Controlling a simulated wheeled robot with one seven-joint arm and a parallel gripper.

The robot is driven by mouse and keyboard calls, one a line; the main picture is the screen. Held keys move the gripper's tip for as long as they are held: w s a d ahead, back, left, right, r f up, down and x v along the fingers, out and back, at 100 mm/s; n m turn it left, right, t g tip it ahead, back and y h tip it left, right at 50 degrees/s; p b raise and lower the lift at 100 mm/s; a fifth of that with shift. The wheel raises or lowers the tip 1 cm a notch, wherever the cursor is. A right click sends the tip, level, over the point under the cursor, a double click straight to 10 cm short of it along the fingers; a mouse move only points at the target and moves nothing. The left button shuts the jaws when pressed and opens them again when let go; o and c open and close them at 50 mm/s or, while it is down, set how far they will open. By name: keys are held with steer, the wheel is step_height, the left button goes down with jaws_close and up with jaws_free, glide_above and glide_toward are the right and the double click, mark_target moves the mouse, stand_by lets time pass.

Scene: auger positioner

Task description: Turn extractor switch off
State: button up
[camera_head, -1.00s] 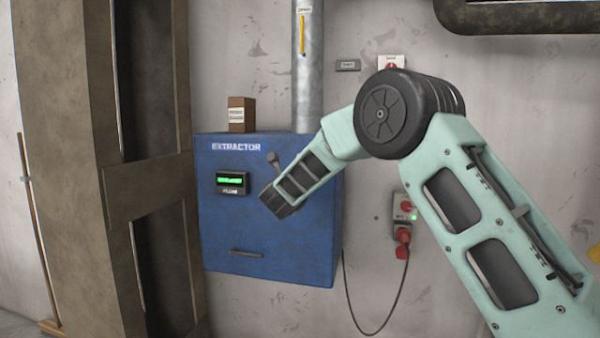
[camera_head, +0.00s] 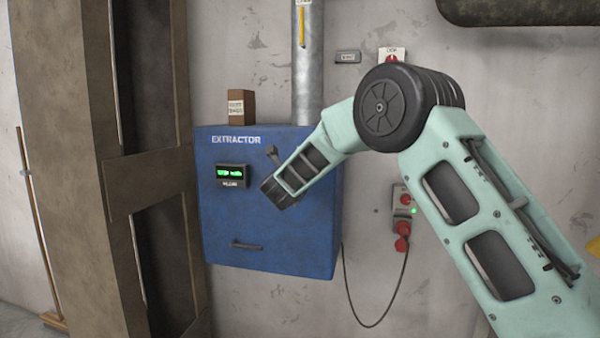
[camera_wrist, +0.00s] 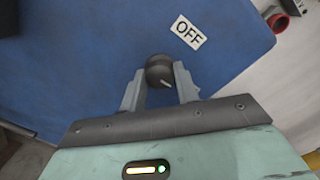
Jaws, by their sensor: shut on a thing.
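The blue extractor box (camera_head: 225,230) hangs on the wall, with a lit green display (camera_head: 231,174) on its front. In the wrist view, a round dark switch knob (camera_wrist: 157,66) sits between the two grey fingers of my gripper (camera_wrist: 160,76), which is shut on it. A short white mark on the knob points down and right in that view. A white OFF label (camera_wrist: 188,32) is above and right of the knob. In the head view my wrist is at the box's right front, and it hides the knob and fingers.
A small brown box (camera_head: 241,108) stands on top of the extractor box beside a metal pipe (camera_head: 308,70). A handle (camera_head: 246,246) is low on its front. A red plug and socket (camera_head: 403,220) with a hanging cable are on the wall at right. A brown pillar (camera_head: 75,170) stands at left.

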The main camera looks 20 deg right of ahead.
steer(key=shift+a+f+n+g+p, duration=0.15)
steer(key=shift+n+p, duration=0.5)
steer(key=shift+n, duration=2.15)
steer(key=shift+d+r+n+g+p, duration=0.15)
steer(key=shift+n+p, duration=0.45)
steer(key=shift+n, duration=2.2)
steer(key=shift+a+f+n+g+p, duration=0.2)
steer(key=shift+n+p, duration=0.45)
steer(key=shift+n, duration=2.15)
steer(key=o, duration=1)
steer(key=shift+c, duration=0.2)
steer(key=shift+d+r, duration=0.1)
steer(key=f+b+v, duration=0.1)
steer(key=b+v, duration=0.5)
steer(key=v, duration=1.1)
steer(key=shift+r, duration=0.35)
